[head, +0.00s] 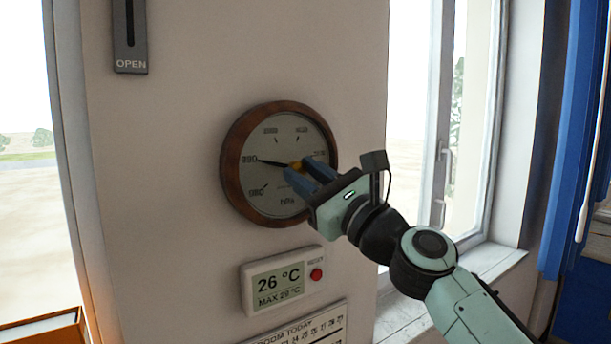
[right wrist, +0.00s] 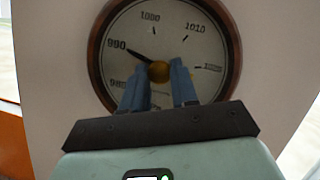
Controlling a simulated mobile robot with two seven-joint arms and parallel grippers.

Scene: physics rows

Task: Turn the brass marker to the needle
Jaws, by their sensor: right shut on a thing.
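A round barometer with a wooden rim (head: 234,187) hangs on the wall, and it also fills the upper middle of the right wrist view (right wrist: 232,50). Its black needle (head: 273,162) points left to about 990. The brass knob (right wrist: 159,72) sits at the dial's centre, and a bit of it shows in the head view (head: 296,166). My right gripper (head: 304,171) reaches in from the right, its blue fingers shut on the brass knob from both sides. My left gripper is not in view.
Below the barometer is a thermometer (head: 279,281) reading 26 °C, with a red button (head: 316,274). A grey slot plate marked OPEN (head: 130,62) is at upper left. A window (head: 440,150) stands to the right.

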